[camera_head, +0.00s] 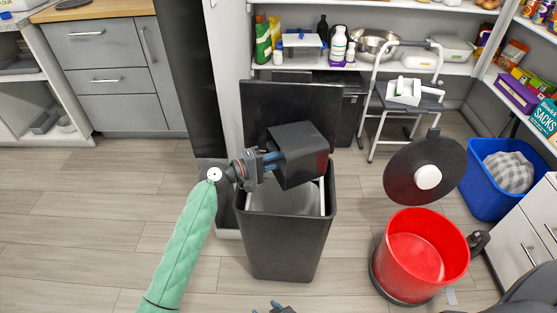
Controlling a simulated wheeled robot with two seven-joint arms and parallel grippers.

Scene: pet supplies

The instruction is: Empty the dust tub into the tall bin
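The tall bin (284,243) is dark grey and stands upright on the floor in the middle of the view. Its lid (292,108) is raised at the back and a pale liner shows inside. The dust tub (303,158) is a dark box, held tilted above the bin's open mouth. Its opening and contents cannot be made out. My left gripper (272,160), on the green-sleeved arm, is shut on the tub's left side. Part of my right gripper (273,308) shows at the bottom edge, apart from the bin; its fingers are mostly cut off.
A red round bin (428,243) with its dark lid (425,172) up stands to the right. A blue tub (482,190) with a grey cloth stands beyond it. A step stool (409,103) and shelves are behind. The floor at the left is clear.

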